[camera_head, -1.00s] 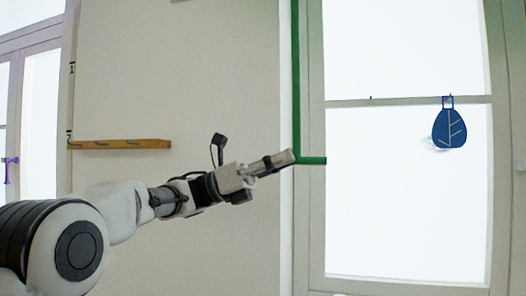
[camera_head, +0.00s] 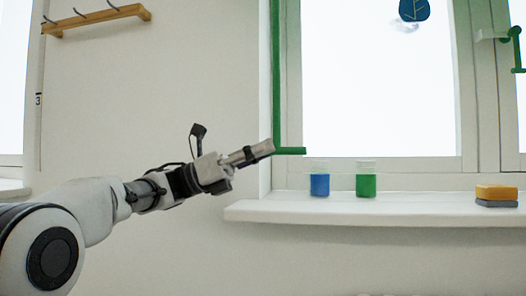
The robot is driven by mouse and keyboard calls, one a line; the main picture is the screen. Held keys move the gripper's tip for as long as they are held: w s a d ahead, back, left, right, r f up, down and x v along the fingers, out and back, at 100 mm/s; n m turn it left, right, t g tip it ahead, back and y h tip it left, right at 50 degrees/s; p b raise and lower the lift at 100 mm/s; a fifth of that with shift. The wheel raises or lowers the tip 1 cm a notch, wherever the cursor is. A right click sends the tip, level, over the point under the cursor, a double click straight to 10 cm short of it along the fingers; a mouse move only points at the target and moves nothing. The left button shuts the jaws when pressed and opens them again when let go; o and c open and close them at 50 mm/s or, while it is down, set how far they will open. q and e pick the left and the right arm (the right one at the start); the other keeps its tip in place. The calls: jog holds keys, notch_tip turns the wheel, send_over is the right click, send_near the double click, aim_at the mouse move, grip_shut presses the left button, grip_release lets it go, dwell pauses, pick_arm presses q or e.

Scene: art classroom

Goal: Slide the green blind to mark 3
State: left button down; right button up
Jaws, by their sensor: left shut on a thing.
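The green blind shows as a thin green upright strip (camera_head: 276,70) along the left side of the window. A short green bar (camera_head: 291,151) runs right from its lower end. My left gripper (camera_head: 268,147) comes in from the left and is shut at the lower end of the strip, where it meets the bar. The fingertips hide part of that corner. Mark 3 (camera_head: 38,99) is on a vertical scale on the wall at the far left, higher in the picture than the green bar. My right gripper is not in view.
Below the bar is a white window sill (camera_head: 290,212) with a blue jar (camera_head: 320,181), a green jar (camera_head: 366,182) and a yellow sponge (camera_head: 497,193). A wooden hook rail (camera_head: 100,19) is on the wall at upper left. A green window handle (camera_head: 517,45) is at far right.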

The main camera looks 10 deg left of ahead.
pick_arm(q)
notch_tip(320, 180, down, 8)
jog(key=b, duration=0.6)
jog(key=shift+a+f, duration=0.15)
jog(key=shift+f, duration=0.1)
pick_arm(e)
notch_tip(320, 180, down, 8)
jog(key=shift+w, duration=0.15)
pick_arm(q)
jog(key=c, duration=1.1)
grip_release()
jog(key=shift+a, duration=0.15)
jog(key=shift+c, duration=0.2)
jog(key=v, duration=1.2)
